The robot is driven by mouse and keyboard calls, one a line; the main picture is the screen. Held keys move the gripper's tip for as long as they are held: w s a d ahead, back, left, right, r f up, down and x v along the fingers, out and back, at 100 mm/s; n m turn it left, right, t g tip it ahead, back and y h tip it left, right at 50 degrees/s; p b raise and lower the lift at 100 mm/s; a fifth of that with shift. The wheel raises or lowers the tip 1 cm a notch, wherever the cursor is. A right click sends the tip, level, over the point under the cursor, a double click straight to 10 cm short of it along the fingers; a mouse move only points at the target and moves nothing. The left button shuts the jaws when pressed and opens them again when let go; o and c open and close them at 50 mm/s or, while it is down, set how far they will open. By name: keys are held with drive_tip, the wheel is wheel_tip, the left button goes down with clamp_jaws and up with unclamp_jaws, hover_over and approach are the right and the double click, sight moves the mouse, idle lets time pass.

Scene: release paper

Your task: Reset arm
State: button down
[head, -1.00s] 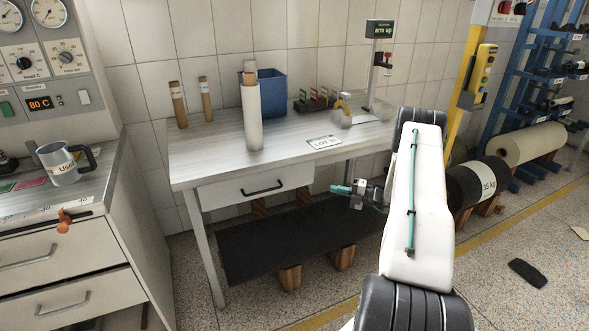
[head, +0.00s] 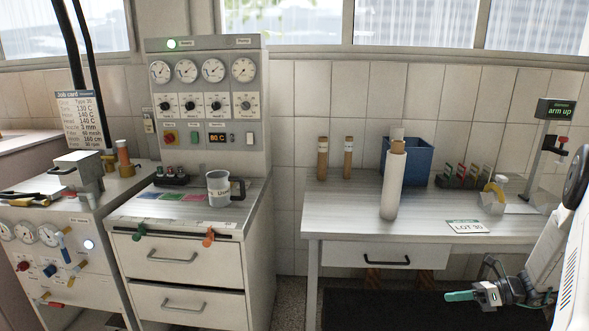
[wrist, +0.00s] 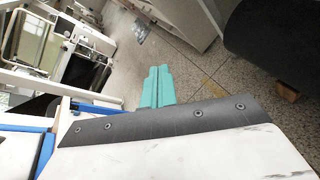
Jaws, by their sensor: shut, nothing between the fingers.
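My gripper (head: 461,296) has teal fingers and shows at the lower right of the head view, in front of the grey-topped table (head: 340,206) and below its top. Its fingers point left. In the wrist view the two teal fingers (wrist: 157,85) lie side by side, closed together with nothing between them. Beyond them is speckled floor (wrist: 185,62). A display on a post (head: 556,110) at the right of the table reads "arm up". My white arm runs up along the right edge of the head view.
On the table stand a white paper roll (head: 393,180), a blue bin (head: 412,160) and a "LOT" card (head: 467,226). A grey mug (head: 218,188) stands on the drawer cabinet (head: 180,268) under the gauge panel (head: 208,105). A dark roll (wrist: 275,45) lies at the upper right in the wrist view.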

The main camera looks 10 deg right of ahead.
drive_tip(key=s+a+r+n+g+h, duration=0.2)
drive_tip(key=s+a+r+n+g, duration=0.2)
drive_tip(key=a+r+n, duration=0.4)
drive_tip(key=s+a+r+n+g+h, duration=0.2)
drive_tip(key=s+a+r+n+g, duration=0.2)
drive_tip(key=a+r+n, duration=0.45)
drive_tip(key=s+a+r+n+t+h, duration=0.1)
drive_tip(key=s+a+r+n+h, duration=0.3)
drive_tip(key=s, duration=0.5)
drive_tip(key=s+a+r+n+t+h, duration=0.2)
drive_tip(key=s+a+r+n+h, duration=0.2)
drive_tip(key=s+a+r+n, duration=0.4)
drive_tip(key=shift+s+a+r+n, duration=0.4)
drive_tip(key=shift+a+r+n, duration=0.3)
drive_tip(key=shift+r+n, duration=0.25)
